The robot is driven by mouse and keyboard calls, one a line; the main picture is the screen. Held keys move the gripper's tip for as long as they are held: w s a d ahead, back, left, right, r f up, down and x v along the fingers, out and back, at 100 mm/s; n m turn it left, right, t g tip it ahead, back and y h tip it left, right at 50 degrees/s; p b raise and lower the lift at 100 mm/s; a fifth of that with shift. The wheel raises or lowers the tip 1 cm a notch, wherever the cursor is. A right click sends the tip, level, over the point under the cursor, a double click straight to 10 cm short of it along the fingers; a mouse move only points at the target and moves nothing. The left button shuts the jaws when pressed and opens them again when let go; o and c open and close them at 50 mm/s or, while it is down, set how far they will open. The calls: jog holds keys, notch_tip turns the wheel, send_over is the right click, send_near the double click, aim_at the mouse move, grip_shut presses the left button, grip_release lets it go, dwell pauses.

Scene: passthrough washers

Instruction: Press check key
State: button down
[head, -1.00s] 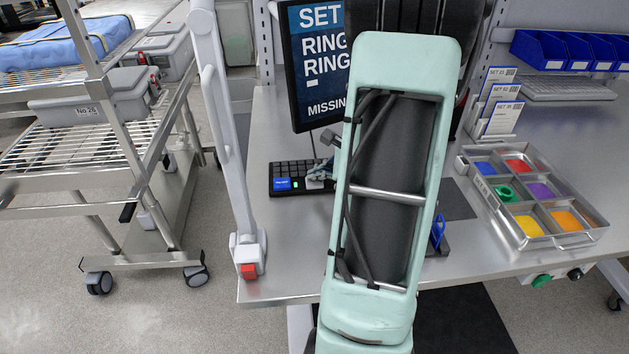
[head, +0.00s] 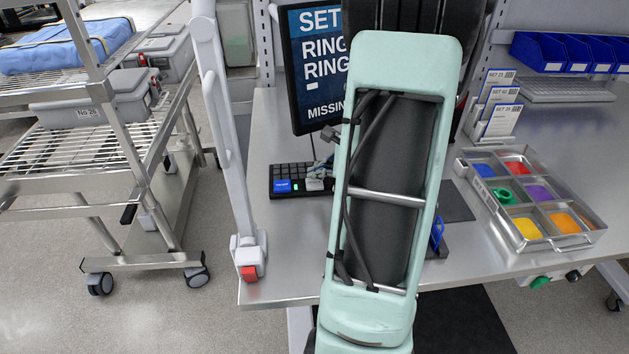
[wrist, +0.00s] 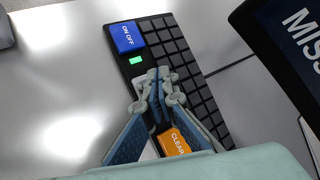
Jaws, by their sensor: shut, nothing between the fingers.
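The black keypad (head: 290,178) lies on the steel bench, left of my arm. In the wrist view the keypad (wrist: 190,75) shows a blue ON OFF key (wrist: 126,38), a green light (wrist: 135,60) and an orange CLEAR key (wrist: 175,142). A pale key (head: 315,184) shows right of the green light in the head view; its label is unreadable. My gripper (wrist: 157,80) is shut and empty, its tips over the keypad between the green light and the CLEAR key, covering that area. I cannot tell whether the tips touch a key. No check label is readable.
A monitor (head: 310,70) stands behind the keypad. A compartment tray (head: 575,240) with coloured parts and several set cards (head: 500,105) are at the right. A white post with a red part (head: 249,273) stands at the bench's left edge. Bare bench lies left of the keypad.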

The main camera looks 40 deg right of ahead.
aim_at(316, 184)
jog(key=shift+r+p, duration=1.8)
jog(key=shift+r, duration=0.75)
jog(key=shift+f, duration=0.1)
